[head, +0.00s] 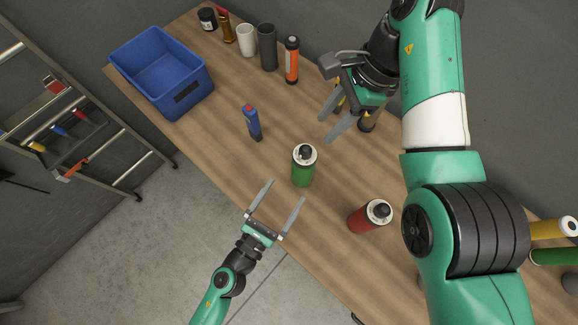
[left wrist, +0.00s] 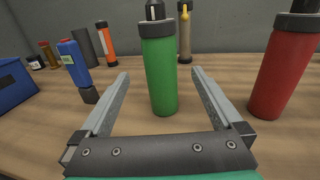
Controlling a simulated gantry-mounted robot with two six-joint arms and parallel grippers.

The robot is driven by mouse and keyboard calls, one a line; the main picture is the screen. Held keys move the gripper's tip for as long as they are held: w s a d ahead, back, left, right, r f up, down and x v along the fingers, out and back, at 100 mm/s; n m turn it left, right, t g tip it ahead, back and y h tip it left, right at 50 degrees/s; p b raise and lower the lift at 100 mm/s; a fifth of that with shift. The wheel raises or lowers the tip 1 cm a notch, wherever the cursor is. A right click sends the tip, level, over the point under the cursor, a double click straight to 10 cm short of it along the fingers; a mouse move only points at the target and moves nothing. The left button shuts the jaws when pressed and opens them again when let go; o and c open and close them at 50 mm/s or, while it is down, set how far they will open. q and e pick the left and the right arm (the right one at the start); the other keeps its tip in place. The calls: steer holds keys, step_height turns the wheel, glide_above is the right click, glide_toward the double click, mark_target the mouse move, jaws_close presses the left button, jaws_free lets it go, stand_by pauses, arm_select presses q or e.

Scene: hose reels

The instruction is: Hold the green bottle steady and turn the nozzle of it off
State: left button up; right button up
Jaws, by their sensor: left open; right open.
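The green bottle (head: 302,172) stands upright on the wooden table near its front edge, with a dark nozzle (head: 305,152) on its grey cap. In the left wrist view the green bottle (left wrist: 160,75) stands ahead of and between the open fingers, apart from them; its nozzle (left wrist: 155,10) is at the top edge. My left gripper (head: 276,200) is open and empty, just in front of the bottle at the table edge. My right gripper (head: 338,117) is open and empty, above the table, behind and to the right of the bottle.
A red bottle (head: 361,220) stands right of the green one. A blue bottle (head: 253,125) stands to the left, and a blue bin (head: 160,72) farther left. An orange bottle (head: 291,62) and several cylinders line the back.

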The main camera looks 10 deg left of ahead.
mark_target(304, 162)
arm_select(q)
steer(key=x, duration=1.1)
steer(key=shift+a, duration=0.1)
